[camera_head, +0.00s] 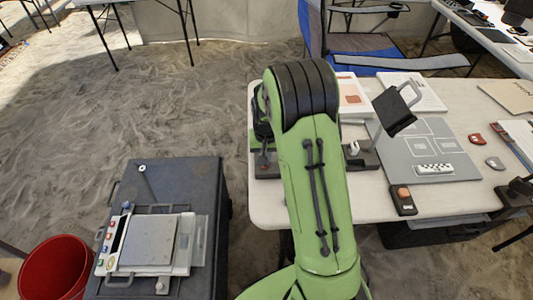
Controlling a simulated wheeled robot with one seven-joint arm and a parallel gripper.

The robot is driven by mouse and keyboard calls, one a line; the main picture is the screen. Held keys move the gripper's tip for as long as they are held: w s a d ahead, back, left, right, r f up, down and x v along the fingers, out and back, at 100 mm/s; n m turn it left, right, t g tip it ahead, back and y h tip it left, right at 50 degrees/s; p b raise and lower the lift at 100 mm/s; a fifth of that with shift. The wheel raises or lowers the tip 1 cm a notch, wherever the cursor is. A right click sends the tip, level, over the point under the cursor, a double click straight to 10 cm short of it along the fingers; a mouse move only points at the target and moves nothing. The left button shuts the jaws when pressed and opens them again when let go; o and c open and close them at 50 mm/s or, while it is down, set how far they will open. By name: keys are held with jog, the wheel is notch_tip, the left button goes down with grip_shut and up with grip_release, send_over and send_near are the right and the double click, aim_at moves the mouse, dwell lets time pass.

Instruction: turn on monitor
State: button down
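My green arm (318,180) rises through the middle of the picture and covers part of the white table. Its gripper is not seen; the arm hides what lies behind it. I cannot tell for sure which thing is the monitor. A small black tilted panel (393,112) with a grey loop frame stands above the right table, near the arm. A small black box with an orange button (402,199) lies near the table's front edge. A flat white device with a grey plate (150,243) and coloured buttons lies on the dark case at left.
The white table (270,205) holds a grey board (433,150), papers (412,92) and small red and grey pieces. A dark case (185,178) and a red bucket (55,270) stand at left. A blue folding chair (350,45) is behind the table. Open sand lies at upper left.

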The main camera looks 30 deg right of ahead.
notch_tip(320, 180, up, 14)
jog(key=w+p, duration=0.2)
jog(key=p, duration=0.4)
jog(key=shift+d, duration=0.4)
jog(key=shift+f, duration=0.15)
